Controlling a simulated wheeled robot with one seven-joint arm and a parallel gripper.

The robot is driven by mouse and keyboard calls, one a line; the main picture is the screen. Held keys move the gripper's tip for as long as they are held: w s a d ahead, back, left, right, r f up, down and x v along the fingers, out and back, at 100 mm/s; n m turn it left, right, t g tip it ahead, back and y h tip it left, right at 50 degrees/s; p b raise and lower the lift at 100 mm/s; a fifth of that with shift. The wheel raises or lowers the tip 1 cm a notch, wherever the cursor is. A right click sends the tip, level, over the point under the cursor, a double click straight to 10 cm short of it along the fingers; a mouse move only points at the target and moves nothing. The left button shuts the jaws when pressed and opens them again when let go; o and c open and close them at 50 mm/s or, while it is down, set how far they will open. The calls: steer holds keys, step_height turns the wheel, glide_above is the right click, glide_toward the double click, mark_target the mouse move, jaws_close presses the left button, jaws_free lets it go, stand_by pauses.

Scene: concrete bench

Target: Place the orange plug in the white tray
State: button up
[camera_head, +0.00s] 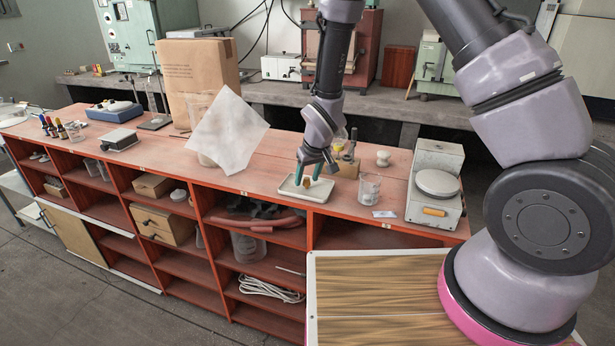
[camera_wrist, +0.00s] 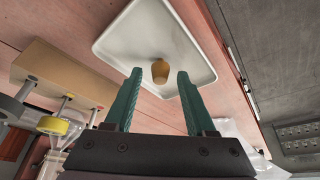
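The orange plug (camera_wrist: 160,71) is small and tapered, and it appears to rest inside the white tray (camera_wrist: 120,44). In the head view the orange plug (camera_head: 307,182) shows between my fingertips, over the floor of the white tray (camera_head: 290,191). The tray is shallow and lies near the front edge of the red bench. My gripper (camera_wrist: 160,73) points down into the tray with its two green fingers open. A gap shows on both sides of the plug. In the head view my gripper (camera_head: 313,178) hides part of the tray's back.
A glass beaker (camera_head: 369,188) stands right of the tray, with a white scale (camera_head: 436,183) beyond it. A wooden stand (camera_head: 348,167) is close behind. A translucent sheet (camera_head: 228,132) and a cardboard box (camera_head: 196,72) stand to the left.

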steer(key=shift+r, duration=0.1)
steer(key=s+d+r+m+t, duration=0.1)
steer(key=s+d+r+m, duration=0.15)
steer(key=d+r, duration=0.55)
steer(key=s+d+r+m, duration=0.1)
steer(key=s+d+r, duration=0.2)
steer(key=r, duration=0.9)
steer(key=s+d+r+m+t, duration=0.1)
steer(key=s+d+r+m, duration=0.15)
steer(key=d+r, duration=0.6)
steer(key=s+d+r+m+t, duration=0.1)
steer(key=s+d+r+m, duration=0.2)
steer(key=s+r, duration=0.8)
steer(key=shift+s+d, duration=0.75)
steer(key=shift+d, duration=0.3)
